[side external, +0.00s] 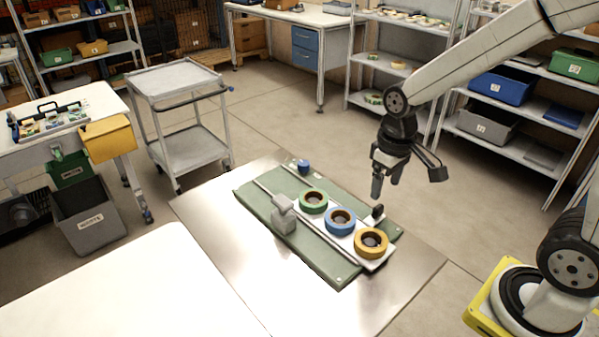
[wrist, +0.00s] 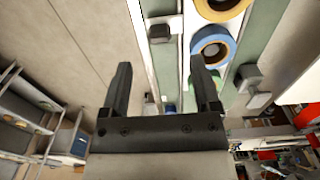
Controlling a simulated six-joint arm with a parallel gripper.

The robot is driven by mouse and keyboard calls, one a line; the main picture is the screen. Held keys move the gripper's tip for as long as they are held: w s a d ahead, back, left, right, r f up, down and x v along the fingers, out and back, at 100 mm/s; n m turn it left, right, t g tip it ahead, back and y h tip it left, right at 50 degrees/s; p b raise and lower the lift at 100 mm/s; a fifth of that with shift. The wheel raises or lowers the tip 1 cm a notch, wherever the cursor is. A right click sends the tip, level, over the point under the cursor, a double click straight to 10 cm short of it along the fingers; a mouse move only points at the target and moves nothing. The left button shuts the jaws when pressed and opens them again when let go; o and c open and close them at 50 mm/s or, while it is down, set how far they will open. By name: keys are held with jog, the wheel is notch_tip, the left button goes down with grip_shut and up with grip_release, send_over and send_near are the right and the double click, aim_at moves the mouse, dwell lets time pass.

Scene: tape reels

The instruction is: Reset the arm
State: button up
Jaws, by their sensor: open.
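My gripper (side external: 386,186) hangs above the far right part of the steel table, pointing down, clear of the reels. In the wrist view my gripper (wrist: 160,88) has its two fingers apart with nothing held between them. A green tape reel (side external: 313,201), a blue tape reel (side external: 340,221) and a yellow tape reel (side external: 371,242) lie in a row on a pale strip on the green board (side external: 262,212). The wrist view shows the blue reel (wrist: 213,47) and part of the yellow reel (wrist: 220,9); the green reel is mostly hidden by a finger.
A grey block-shaped fixture (side external: 284,215) stands on the board left of the reels. A small blue item (side external: 303,166) sits at its far end, and a dark knob (side external: 378,211) at its right edge. The steel table (side external: 330,308) is bare in front. Shelves (side external: 500,135) stand behind my arm.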

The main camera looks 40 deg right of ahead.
jog(key=shift+s+a+f+t, duration=0.25)
jog(key=shift+s+f+t, duration=0.15)
jog(key=shift+s+f, duration=0.2)
jog(key=shift+s+a+f+t, duration=0.3)
jog(key=shift+s+f+t, duration=0.1)
jog(key=shift+s+f, duration=0.25)
jog(key=shift+s+a+f+t, duration=0.25)
jog(key=shift+s+f+t, duration=0.2)
jog(key=shift+f, duration=0.25)
jog(key=shift+o, duration=0.2)
jog(key=shift+w, duration=0.15)
